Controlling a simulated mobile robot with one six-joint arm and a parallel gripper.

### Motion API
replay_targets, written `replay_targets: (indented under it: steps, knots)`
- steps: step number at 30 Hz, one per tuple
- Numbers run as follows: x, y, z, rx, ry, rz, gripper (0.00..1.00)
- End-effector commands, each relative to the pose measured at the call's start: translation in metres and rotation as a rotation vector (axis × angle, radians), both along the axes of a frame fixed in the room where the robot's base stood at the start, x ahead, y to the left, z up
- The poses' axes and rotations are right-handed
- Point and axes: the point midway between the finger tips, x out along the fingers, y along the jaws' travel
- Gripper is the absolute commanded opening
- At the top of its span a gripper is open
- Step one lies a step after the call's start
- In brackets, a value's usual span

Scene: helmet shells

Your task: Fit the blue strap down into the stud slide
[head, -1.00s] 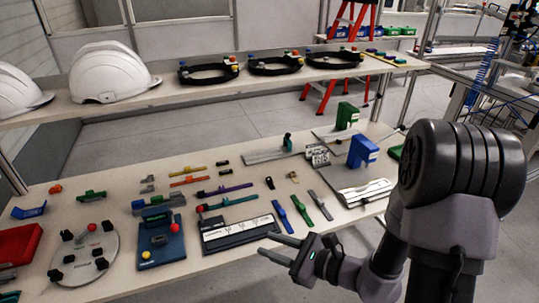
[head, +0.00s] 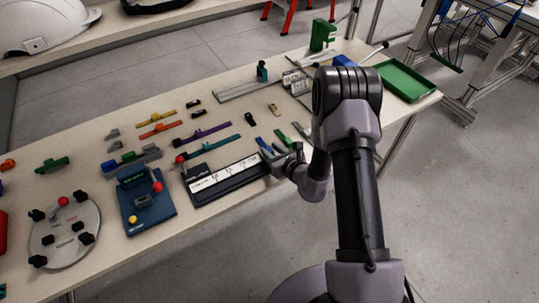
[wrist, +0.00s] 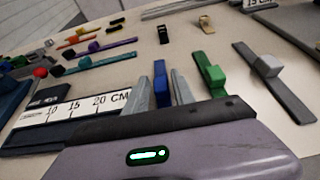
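The blue strap (wrist: 161,84) lies on the table between the two fingers of my gripper (wrist: 162,88) in the wrist view. A gap shows on each side of it, so the fingers look open. In the head view the blue strap (head: 262,143) shows just beyond my gripper (head: 270,154), whose fingers partly cover it. I cannot tell for sure which part is the stud slide. A dark blue fixture (head: 158,212) with a red and a yellow knob stands further left.
A green strap (wrist: 211,72) and a grey strap (wrist: 275,85) lie right of the blue one. A dark ruler block (head: 215,188) is close on the left. A round plate (head: 65,232) with black knobs and an empty green tray (head: 405,80) are further off.

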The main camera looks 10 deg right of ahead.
Motion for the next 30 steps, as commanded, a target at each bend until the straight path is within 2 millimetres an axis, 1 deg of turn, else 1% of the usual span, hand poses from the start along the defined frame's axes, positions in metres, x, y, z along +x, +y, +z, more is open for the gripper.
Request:
replay_targets:
  steps: [1, 3, 6, 10, 11, 15, 16, 26, 30]
  knots:
    - [0.008, 0.003, -0.007, -0.001, -0.003, 0.003, 0.31]
    - [0.016, 0.005, -0.009, -0.001, -0.001, 0.002, 0.31]
    - [0.020, 0.007, -0.010, 0.000, 0.000, 0.001, 0.31]
    - [0.020, 0.007, -0.009, 0.000, 0.001, 0.001, 0.31]
    - [0.020, 0.007, -0.009, 0.000, 0.001, 0.001, 0.29]
    - [0.020, 0.006, -0.009, 0.000, 0.000, 0.001, 0.01]
    - [0.020, 0.006, -0.009, 0.000, 0.001, 0.001, 0.00]
    - [0.020, 0.006, -0.007, -0.001, 0.000, 0.001, 0.00]
    - [0.020, 0.006, 0.006, 0.000, -0.001, 0.001, 0.00]
